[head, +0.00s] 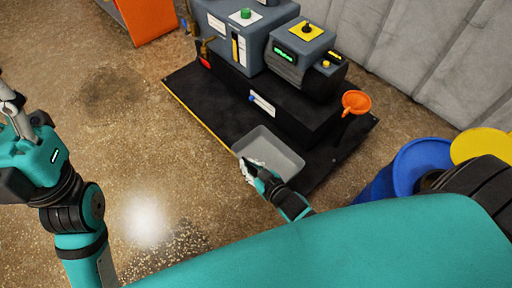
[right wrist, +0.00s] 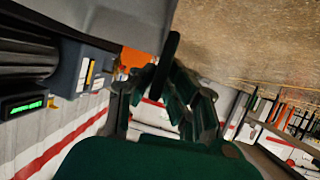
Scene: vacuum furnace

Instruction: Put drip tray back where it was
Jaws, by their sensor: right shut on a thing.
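The drip tray (head: 276,150) is a shallow grey rectangular tray over the front part of the black base mat, below the pump unit in the head view. My right gripper (head: 250,168) is shut on its near left edge. In the right wrist view the tray (right wrist: 120,20) fills the top left, with the gripper fingers (right wrist: 168,62) at its edge. I cannot tell whether the tray rests on the mat or hangs just above it. My left gripper (head: 12,108) is at the left edge, away from the tray; its fingers are partly cut off.
The pump unit (head: 301,52) stands on a black block on the black mat (head: 205,105), which has a yellow edge. An orange funnel (head: 356,101) is at the block's right end. The floor at left is clear.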

